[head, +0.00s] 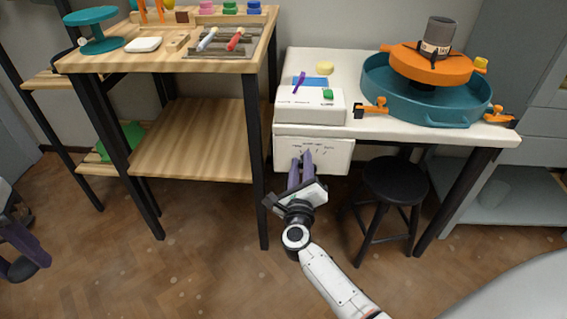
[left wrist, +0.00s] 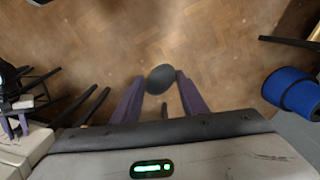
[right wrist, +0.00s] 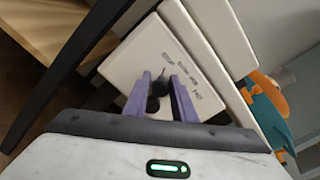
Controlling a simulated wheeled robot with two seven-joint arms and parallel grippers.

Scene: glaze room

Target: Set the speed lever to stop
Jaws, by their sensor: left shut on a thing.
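The speed control panel (head: 338,158) is a white box front under the white table, with small dark labels in an arc, too small to read. In the right wrist view the panel (right wrist: 140,65) shows a dark lever knob (right wrist: 160,88) between my purple fingertips. My right gripper (head: 301,160) is in front of the panel, its fingers apart on either side of the knob (right wrist: 160,76); contact is not clear. The lever's setting is hidden in the head view. My left gripper (head: 25,250) is low at the left edge, shut on a dark round thing (left wrist: 160,78).
A black stool (head: 394,180) stands right of the panel. The white table (head: 335,65) carries a teal basin (head: 425,108) with an orange wheel. A wooden workbench (head: 105,62) with tools stands left of it. Wooden floor in front is open.

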